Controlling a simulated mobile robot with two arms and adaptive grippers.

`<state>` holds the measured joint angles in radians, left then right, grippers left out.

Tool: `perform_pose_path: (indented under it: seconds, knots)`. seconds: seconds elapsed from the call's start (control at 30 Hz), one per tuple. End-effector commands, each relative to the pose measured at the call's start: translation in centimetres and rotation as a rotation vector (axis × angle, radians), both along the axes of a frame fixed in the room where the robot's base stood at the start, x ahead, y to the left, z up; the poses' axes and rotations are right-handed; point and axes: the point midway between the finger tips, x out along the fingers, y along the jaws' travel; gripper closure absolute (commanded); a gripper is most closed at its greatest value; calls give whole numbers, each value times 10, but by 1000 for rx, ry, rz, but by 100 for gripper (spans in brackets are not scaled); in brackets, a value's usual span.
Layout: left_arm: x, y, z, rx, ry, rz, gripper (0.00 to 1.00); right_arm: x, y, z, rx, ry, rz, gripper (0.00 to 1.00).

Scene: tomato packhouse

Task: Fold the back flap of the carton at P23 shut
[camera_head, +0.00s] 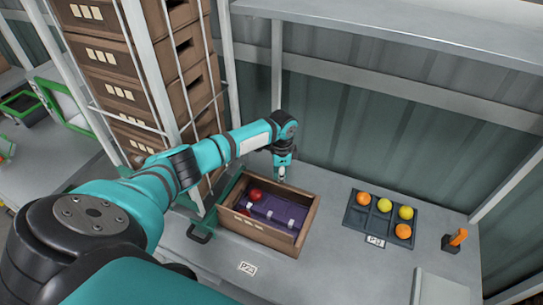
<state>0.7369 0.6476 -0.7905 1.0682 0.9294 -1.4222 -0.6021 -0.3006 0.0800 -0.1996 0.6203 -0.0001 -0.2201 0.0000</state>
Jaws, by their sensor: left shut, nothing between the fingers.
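The brown open-topped carton (252,228) stands on the grey bench, with red tomatoes (255,194) and a purple insert (282,211) showing inside. A white label (247,268) lies in front of it, its print too small to read surely. My left gripper (281,179) points down at the carton's back edge, shut and empty. I cannot tell whether it touches the carton. The back flap cannot be clearly told from the back wall, and the gripper covers part of that edge. My right gripper is not in view.
A dark tray (382,222) with orange and yellow fruit lies to the right. An orange-handled tool in a dark holder (455,240) stands beyond it. Stacked brown crates (103,55) behind white bars rise at the back left. The bench between carton and tray is clear.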

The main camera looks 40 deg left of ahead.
Motion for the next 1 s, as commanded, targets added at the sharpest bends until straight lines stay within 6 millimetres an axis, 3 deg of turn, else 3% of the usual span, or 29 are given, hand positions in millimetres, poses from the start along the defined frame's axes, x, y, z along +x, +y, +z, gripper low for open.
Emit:
perform_pose_path:
  seconds: [0.37, 1.0]
  knots:
    - [-14, -3, -5, 1, 2, 1, 100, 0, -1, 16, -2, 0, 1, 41]
    - [-30, -7, -28, 1, 1, 0, 100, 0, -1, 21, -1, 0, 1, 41]
